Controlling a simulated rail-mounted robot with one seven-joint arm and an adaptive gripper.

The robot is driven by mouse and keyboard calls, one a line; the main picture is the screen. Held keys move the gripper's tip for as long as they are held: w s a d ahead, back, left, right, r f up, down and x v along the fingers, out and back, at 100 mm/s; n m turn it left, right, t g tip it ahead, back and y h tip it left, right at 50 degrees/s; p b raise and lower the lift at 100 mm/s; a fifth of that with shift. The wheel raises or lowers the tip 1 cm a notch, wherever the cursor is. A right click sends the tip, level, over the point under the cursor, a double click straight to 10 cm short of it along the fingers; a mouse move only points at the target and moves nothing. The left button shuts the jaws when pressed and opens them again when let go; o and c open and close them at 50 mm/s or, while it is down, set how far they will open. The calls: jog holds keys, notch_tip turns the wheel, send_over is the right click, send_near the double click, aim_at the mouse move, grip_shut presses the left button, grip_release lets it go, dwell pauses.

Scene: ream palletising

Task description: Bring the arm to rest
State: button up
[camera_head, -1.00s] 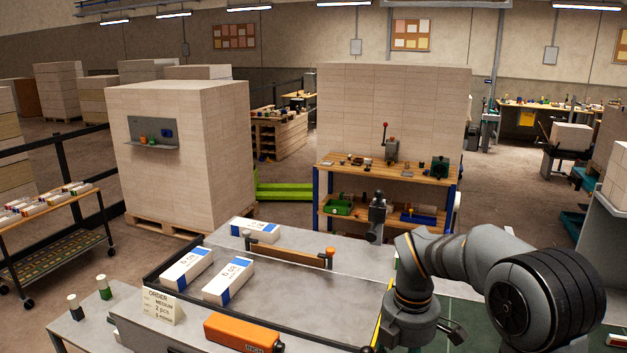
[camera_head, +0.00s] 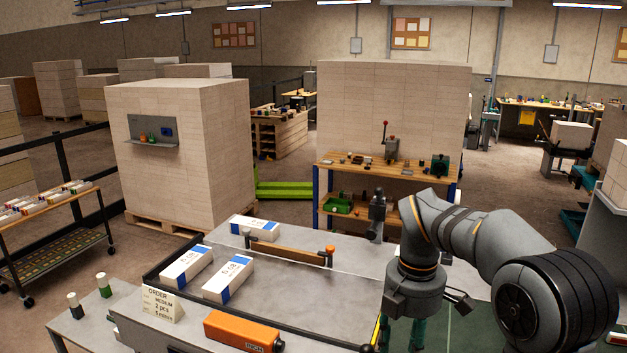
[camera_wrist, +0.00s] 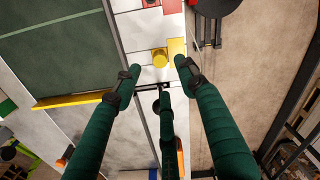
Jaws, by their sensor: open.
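My arm (camera_head: 470,240) is bent over the right part of the grey worktable (camera_head: 345,285). My gripper (camera_head: 417,334) points down, with green fingers partly showing below the wrist. In the wrist view its dark-tipped green fingers (camera_wrist: 158,80) are spread apart, with nothing held between them. Beyond the fingertips are a yellow cylinder (camera_wrist: 160,58) and a flat yellow piece (camera_wrist: 177,48) on a pale surface.
Two white-and-blue reams (camera_head: 229,279) lie on the left of the table, and another (camera_head: 255,228) lies behind a low brown bar (camera_head: 288,252). An order card (camera_head: 162,304) and an orange box (camera_head: 243,332) stand at the front. The table's middle is clear.

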notch_tip(320, 180, down, 6)
jog(key=shift+s, duration=0.1)
jog(key=shift+r+p, duration=0.3)
jog(key=shift+p, duration=0.35)
notch_tip(320, 180, up, 5)
jog(key=p, duration=0.3)
jog(key=shift+f+p, duration=0.1)
jog(key=shift+p, duration=0.3)
jog(key=shift+f+b, duration=0.35)
jog(key=shift+b, duration=0.15)
jog(key=shift+o, duration=0.5)
jog(key=shift+r, duration=0.1)
